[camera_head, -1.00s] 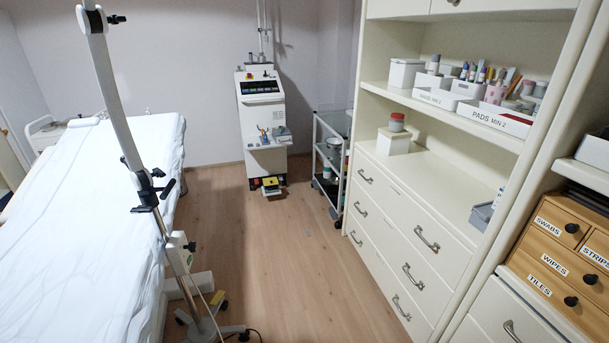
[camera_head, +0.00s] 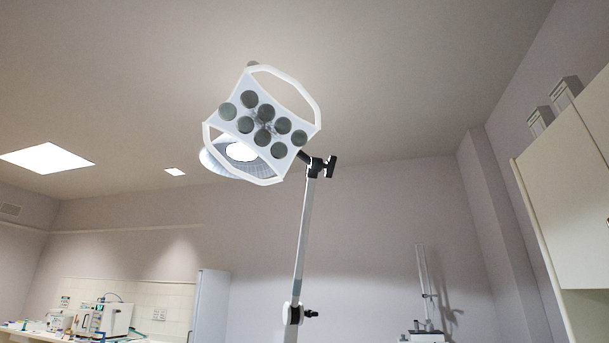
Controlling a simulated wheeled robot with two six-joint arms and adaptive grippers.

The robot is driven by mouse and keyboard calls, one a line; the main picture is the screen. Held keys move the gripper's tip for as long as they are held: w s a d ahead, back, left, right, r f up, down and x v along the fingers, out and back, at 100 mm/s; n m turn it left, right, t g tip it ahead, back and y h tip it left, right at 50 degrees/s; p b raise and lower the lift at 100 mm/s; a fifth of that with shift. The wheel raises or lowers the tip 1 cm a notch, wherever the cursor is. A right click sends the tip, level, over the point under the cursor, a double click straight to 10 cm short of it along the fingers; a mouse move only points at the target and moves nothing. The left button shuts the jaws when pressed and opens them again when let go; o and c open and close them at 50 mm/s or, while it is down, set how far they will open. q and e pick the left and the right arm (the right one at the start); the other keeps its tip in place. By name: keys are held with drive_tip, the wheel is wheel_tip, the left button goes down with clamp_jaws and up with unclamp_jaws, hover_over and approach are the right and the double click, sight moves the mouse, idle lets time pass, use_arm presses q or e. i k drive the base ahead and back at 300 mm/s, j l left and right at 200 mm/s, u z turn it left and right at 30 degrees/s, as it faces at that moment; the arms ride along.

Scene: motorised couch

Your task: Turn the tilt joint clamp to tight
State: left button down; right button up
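A lamp head (camera_head: 262,120) with several grey round lenses and white loop handles is at the top of a pale pole (camera_head: 301,240). A black joint (camera_head: 315,168) links the head to the pole, with a black clamp knob (camera_head: 331,167) on its right side. A second joint (camera_head: 292,313) lower on the pole has a smaller black knob (camera_head: 311,314) at its right. No label shows which one is the tilt joint clamp, and I cannot tell how tight either knob is. Neither of my grippers is in view.
A counter with lab equipment (camera_head: 95,318) is at the lower left, beside a white upright panel (camera_head: 209,305). A machine with a column (camera_head: 424,330) is at the lower right. The air around the lamp head looks clear.

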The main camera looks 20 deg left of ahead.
sight(329, 165)
drive_tip(key=i+l+u, duration=0.15)
drive_tip(key=u, duration=0.25)
drive_tip(key=i+l+u, duration=0.15)
drive_tip(key=l+u, duration=0.3)
drive_tip(key=i+l+u, duration=0.1)
drive_tip(key=u, duration=0.3)
drive_tip(key=l+u, duration=0.45)
